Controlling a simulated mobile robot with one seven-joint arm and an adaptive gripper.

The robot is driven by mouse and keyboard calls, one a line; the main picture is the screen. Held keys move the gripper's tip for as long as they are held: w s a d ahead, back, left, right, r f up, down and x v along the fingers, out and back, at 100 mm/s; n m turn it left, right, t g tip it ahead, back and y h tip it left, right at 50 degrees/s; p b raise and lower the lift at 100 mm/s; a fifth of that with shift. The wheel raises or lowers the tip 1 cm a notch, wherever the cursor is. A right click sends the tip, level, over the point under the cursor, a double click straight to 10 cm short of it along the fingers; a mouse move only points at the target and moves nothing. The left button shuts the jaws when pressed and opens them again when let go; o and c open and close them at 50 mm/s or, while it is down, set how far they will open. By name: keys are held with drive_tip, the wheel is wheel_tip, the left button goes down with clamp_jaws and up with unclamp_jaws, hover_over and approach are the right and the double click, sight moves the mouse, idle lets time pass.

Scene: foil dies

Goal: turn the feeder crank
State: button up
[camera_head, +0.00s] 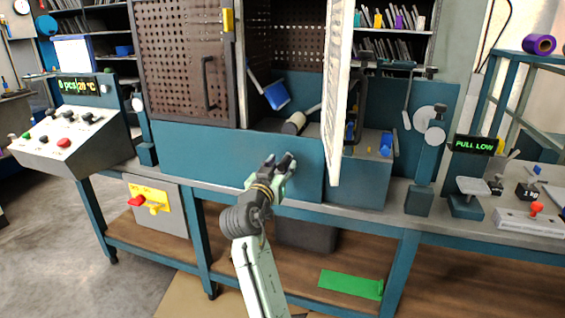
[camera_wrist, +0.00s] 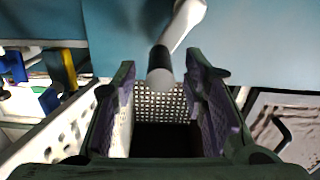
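A crank handle (camera_head: 294,123) with a dark cylindrical grip and pale end sits on a whitish arm at the press opening, above the blue front panel. I take it to be the feeder crank, though no label shows. In the wrist view the grip (camera_wrist: 160,72) appears between the fingertips, its pale end facing the camera and its arm rising to the upper right. My gripper (camera_head: 279,160) is open and empty, below and left of the grip in the head view. A gap shows there; the exact distance is unclear.
A white perforated door (camera_head: 338,90) stands open just right of the crank. A perforated brown door (camera_head: 184,60) is at left. A blue-ended lever (camera_head: 274,94) hangs above the crank. A button console (camera_head: 70,130) and yellow switch box (camera_head: 150,198) are at left.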

drive_tip(key=shift+w+d, duration=0.25)
drive_tip(key=shift+w, duration=0.45)
drive_tip(key=shift+c, duration=0.5)
clamp_jaws()
